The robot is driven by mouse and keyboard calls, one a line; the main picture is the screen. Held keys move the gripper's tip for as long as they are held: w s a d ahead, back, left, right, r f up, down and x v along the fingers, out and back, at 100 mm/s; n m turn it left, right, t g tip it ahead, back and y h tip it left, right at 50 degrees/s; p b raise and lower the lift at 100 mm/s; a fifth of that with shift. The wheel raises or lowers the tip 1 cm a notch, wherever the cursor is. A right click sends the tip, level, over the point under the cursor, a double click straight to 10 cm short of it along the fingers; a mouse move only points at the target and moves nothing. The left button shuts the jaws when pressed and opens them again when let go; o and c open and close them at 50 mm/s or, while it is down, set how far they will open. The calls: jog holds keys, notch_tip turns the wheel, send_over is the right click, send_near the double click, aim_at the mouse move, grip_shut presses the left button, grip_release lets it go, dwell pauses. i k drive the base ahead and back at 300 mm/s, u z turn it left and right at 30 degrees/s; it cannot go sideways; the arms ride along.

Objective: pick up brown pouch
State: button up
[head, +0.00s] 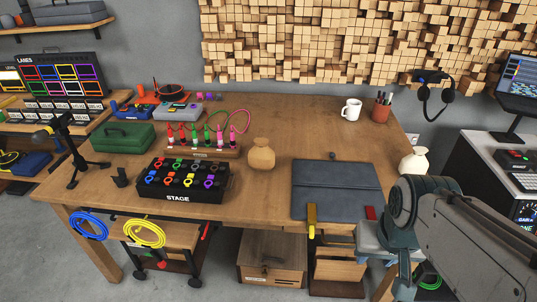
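A tan-brown pouch (261,155) with a gathered neck stands upright on the wooden workbench (270,200), near its middle. A paler, cream pouch (414,160) stands at the bench's right end, partly behind my arm. My arm comes in from the lower right and ends near the bench's front right edge. My gripper is low at the front right, well apart from the brown pouch. Its fingers cannot be made out clearly, and nothing is seen held in it.
A black STAGE box (178,198) stands left of the pouch, and a wooden rack of colored connectors (203,152) stands behind it. A dark blue-grey folder (335,187) lies to the right. A white mug (351,109) and a pen cup (381,110) stand behind. Bare wood surrounds the pouch's front and right.

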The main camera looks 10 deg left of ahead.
aim_at(261, 157)
jog(key=k, duration=0.9)
jog(key=u, duration=0.75)
jog(key=i, duration=0.55)
jog(key=u, duration=0.65)
jog(key=i, duration=1.35)
jog(key=z, duration=0.8)
jog(key=i, duration=0.5)
jog(key=z, duration=0.05)
